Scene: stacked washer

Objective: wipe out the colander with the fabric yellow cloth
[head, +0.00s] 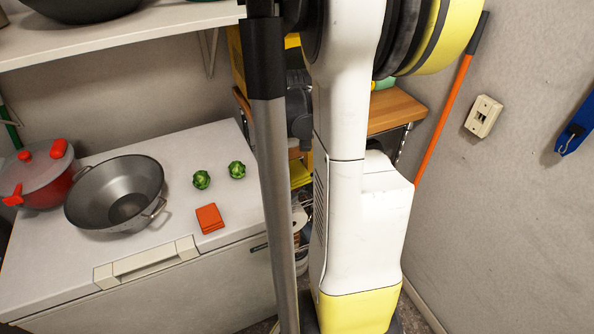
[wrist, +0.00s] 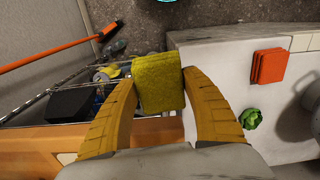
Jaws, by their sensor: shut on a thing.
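The colander (head: 115,195) is a grey metal bowl with side handles, standing upright on the left of the white chest-like appliance; its visible inside looks empty. The yellow cloth (wrist: 158,88) hangs between the fingertips of my gripper (wrist: 159,80) in the wrist view. My gripper is shut on the cloth, with a finger at each side of it. In the head view my arm hides most of the gripper; a bit of yellow behind the arm may be the cloth. The colander does not show clearly in the wrist view.
A red pot (head: 40,178) stands against the colander's left. Two green vegetables (head: 237,170) and an orange folded cloth-like square (head: 209,218) lie to its right. A shelf (head: 130,35) hangs above. A wooden-topped rack (head: 395,108) and orange-handled pole (head: 445,115) stand right.

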